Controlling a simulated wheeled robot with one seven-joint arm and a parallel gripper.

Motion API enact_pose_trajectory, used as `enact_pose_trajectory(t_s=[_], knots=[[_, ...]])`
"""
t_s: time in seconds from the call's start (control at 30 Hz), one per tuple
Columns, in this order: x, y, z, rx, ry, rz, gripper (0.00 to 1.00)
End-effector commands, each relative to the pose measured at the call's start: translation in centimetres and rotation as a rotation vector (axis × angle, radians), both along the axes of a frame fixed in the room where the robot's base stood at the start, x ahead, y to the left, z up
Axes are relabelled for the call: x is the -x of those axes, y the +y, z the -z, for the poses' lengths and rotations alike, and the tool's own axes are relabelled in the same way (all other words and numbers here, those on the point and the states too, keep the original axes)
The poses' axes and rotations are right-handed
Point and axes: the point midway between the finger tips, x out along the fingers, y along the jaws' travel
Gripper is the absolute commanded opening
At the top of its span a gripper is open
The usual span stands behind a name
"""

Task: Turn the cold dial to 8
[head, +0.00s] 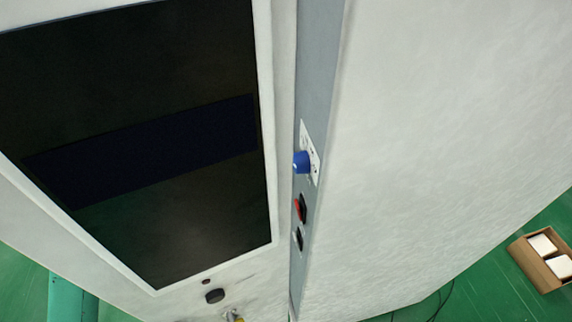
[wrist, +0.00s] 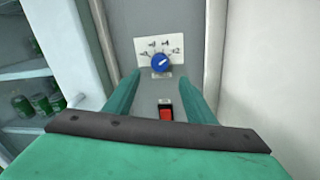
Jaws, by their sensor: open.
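The cold dial is a round blue knob with a white pointer line on a small white scale plate. In the wrist view the dial (wrist: 161,62) sits in the upper middle, and its pointer slants up to the right. Small numbers ring it on the plate (wrist: 147,43); a 4 near the top and a 2 at right seem legible, the others are too small to read surely. The dial (head: 301,162) also shows in the head view on the narrow grey strip. My gripper (wrist: 158,74) is open and empty, its green fingers apart on either side below the dial.
A red rocker switch (wrist: 166,112) sits below the dial, between the fingers. A glass-fronted cabinet with green bottles (wrist: 40,103) stands at left. In the head view, a dark screen (head: 140,150) fills the left and an open cardboard box (head: 528,262) lies on the green floor.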

Motion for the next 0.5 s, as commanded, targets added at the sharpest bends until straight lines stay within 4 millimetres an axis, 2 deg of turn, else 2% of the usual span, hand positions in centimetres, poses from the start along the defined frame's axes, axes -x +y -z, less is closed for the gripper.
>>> enact_pose_trajectory(t_s=[0.3, 0.5], knots=[[-2.0, -5.4, 0.0, -0.001, -0.001, 0.005, 0.5], [-2.9, -7.8, -0.1, 0.001, 0.0, 0.004, 0.5]])
